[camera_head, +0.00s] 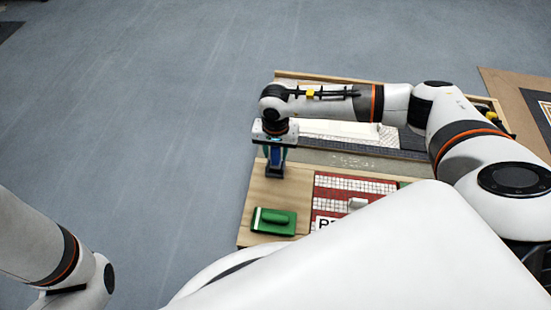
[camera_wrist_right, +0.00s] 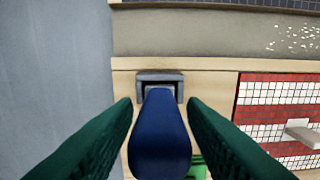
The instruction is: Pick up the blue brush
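The blue brush (camera_wrist_right: 160,135) stands on the light wood strip with its blue handle up and a grey frame-like base (camera_wrist_right: 143,78) below. In the head view the blue brush (camera_head: 276,157) is at the left end of the panel table, partly hidden by my right gripper. My right gripper (camera_head: 276,147) points down over it. In the wrist view the green fingers of my right gripper (camera_wrist_right: 160,106) are apart, one on each side of the handle, with small gaps showing. My left gripper is out of view; only part of my left arm shows at lower left.
A green block-like tool (camera_head: 273,221) lies on the wooden table edge (camera_head: 257,195) nearer me. A red and white tiled panel (camera_head: 335,185) with a small light piece (camera_head: 357,204) is to the right. A grey mortar strip (camera_head: 345,160) lies behind. Open floor is left.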

